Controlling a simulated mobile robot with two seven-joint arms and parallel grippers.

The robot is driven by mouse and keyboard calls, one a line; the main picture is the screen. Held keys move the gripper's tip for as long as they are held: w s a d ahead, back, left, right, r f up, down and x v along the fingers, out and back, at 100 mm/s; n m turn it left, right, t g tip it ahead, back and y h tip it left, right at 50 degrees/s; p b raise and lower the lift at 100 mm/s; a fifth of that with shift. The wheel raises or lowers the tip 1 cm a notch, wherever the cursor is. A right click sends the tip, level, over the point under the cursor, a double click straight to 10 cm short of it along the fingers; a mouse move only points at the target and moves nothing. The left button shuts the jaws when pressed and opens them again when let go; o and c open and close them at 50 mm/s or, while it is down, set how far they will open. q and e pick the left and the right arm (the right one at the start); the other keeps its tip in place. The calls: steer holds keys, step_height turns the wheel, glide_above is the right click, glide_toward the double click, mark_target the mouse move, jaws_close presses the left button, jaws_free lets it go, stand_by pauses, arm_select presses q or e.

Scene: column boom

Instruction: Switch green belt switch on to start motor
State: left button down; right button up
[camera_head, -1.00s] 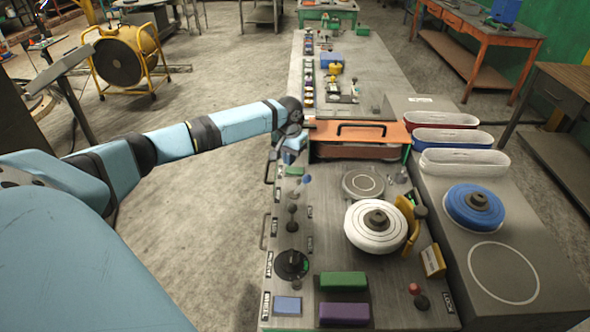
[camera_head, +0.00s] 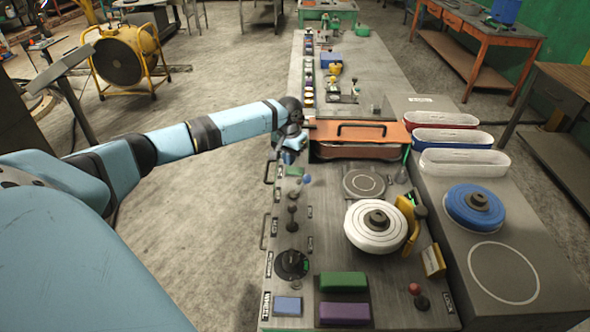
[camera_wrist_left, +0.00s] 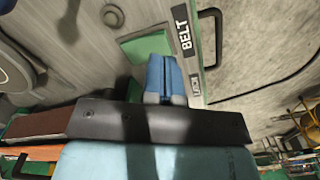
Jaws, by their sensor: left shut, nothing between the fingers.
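The green belt switch (camera_head: 294,171) is a small flat green block at the left edge of the console, just in front of my gripper. In the left wrist view the green switch (camera_wrist_left: 147,46) lies beside the white-on-black BELT label (camera_wrist_left: 183,31). My left gripper (camera_head: 290,155) is over the console's left edge, next to the switch. In the left wrist view its blue fingers (camera_wrist_left: 165,76) are together and empty, and they overlap the switch's near edge. I cannot tell whether they touch it. My right gripper is not in view.
The console (camera_head: 330,255) carries several levers, a black dial (camera_head: 292,264), a white reel (camera_head: 374,228), and green and purple blocks. An orange cover (camera_head: 385,133) with a black handle stands close to the right of my gripper. Open floor lies left of the console.

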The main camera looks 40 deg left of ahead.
mark_target(290, 169)
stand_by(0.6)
arm_select(q)
steer(key=shift+f, duration=0.75)
stand_by(0.3)
steer(key=shift+s+f, duration=0.1)
steer(key=shift+f, duration=0.55)
stand_by(0.4)
steer(key=shift+r+p, duration=0.95)
steer(key=shift+p, duration=0.1)
step_height(290, 169, up, 3)
steer(key=p, duration=0.3)
steer(key=shift+r, duration=1)
